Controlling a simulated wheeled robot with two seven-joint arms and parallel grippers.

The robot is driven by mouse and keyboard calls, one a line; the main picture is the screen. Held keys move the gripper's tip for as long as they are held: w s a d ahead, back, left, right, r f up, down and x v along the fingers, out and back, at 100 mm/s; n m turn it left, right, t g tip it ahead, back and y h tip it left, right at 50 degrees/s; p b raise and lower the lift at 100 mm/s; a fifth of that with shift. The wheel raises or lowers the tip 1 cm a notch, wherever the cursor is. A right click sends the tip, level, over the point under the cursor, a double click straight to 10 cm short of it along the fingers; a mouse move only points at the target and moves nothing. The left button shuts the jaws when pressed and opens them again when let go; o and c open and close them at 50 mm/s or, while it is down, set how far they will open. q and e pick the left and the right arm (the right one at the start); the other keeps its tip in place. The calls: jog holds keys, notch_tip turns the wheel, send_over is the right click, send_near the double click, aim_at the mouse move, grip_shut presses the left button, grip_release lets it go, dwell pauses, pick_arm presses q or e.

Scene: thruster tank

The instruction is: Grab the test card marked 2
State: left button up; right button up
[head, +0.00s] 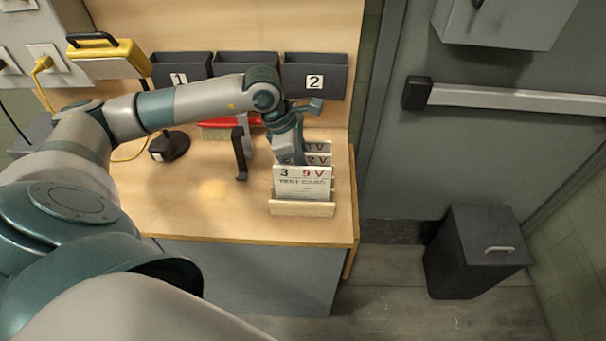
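A wooden rack (302,209) near the table's right front edge holds test cards one behind another. The front card (301,190) reads "3 9 V TEST CARD". Behind it a second card (319,160) and a third card (317,146) show only their right top parts, each with a "V". Their left parts, where a number would be, are hidden by my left gripper. My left gripper (291,158) points down at the cards from above, just behind the front card. Its fingertips are hard to make out, so I cannot tell whether it holds a card. My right gripper is not in view.
Dark wall bins marked 1 (180,73) and 2 (315,76) hang behind the table. A black upright holder (240,155) stands left of the rack. A red-backed brush (216,123) lies behind. The table's left front is clear. A dark bin (472,252) stands on the floor.

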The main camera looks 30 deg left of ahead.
pick_arm(q)
grip_shut()
jog(key=shift+r, duration=0.1)
notch_tip(320, 180, up, 9)
jog(key=shift+w+b, duration=0.1)
jog(key=shift+b, duration=1.1)
jog(key=shift+r, duration=0.65)
